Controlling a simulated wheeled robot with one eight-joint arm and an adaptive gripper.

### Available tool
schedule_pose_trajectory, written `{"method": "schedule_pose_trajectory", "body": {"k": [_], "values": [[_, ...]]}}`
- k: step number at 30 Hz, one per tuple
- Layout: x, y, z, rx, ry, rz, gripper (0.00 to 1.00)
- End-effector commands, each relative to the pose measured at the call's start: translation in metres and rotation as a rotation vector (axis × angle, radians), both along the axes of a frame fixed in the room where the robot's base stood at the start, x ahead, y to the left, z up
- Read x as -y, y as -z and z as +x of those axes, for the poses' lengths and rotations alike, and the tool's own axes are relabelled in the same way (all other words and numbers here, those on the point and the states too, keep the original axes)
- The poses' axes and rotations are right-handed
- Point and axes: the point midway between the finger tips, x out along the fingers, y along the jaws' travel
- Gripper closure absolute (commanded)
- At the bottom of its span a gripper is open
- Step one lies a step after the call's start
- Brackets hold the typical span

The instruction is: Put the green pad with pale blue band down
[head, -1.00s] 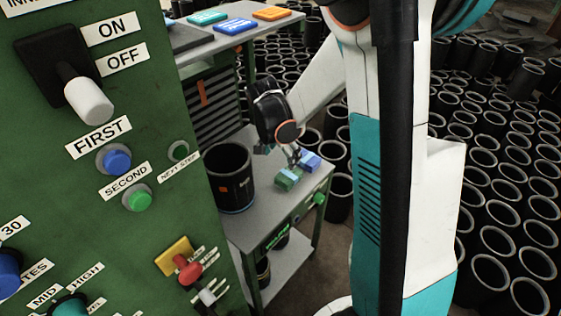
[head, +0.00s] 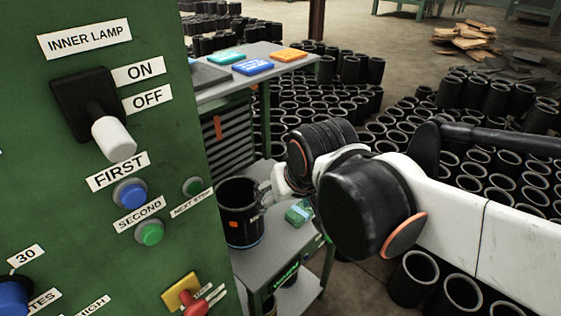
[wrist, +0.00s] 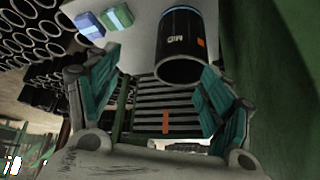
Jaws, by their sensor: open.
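The green pad with a pale blue band (head: 298,212) lies on the grey top of the low cart (head: 275,240), to the right of the black sleeve. It also shows in the wrist view (wrist: 118,17), beside a blue pad (wrist: 89,25). In the head view the blue pad is hidden, apparently behind my arm. My gripper (head: 264,196) is open and empty, left of the green pad and in front of the black sleeve in the head view. Its spread teal fingers show in the wrist view (wrist: 155,72), apart from the pads.
A black sleeve with an orange mark (head: 236,222) stands upright on the cart, close to my gripper. A green control panel (head: 70,190) fills the left. A higher bench (head: 215,95) holds flat coloured pads. Many black sleeves crowd the floor behind.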

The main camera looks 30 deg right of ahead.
Motion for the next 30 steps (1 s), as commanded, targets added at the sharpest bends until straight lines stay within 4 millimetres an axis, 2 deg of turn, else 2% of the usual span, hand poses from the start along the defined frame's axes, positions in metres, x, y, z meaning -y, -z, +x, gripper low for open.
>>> {"method": "schedule_pose_trajectory", "body": {"k": [3,9,30], "values": [[-0.009,-0.002,-0.020,0.038,-0.090,-0.029,0.26],[-0.016,-0.003,-0.035,0.075,-0.172,-0.060,0.26],[-0.017,-0.003,-0.036,0.081,-0.183,-0.064,0.26]]}}
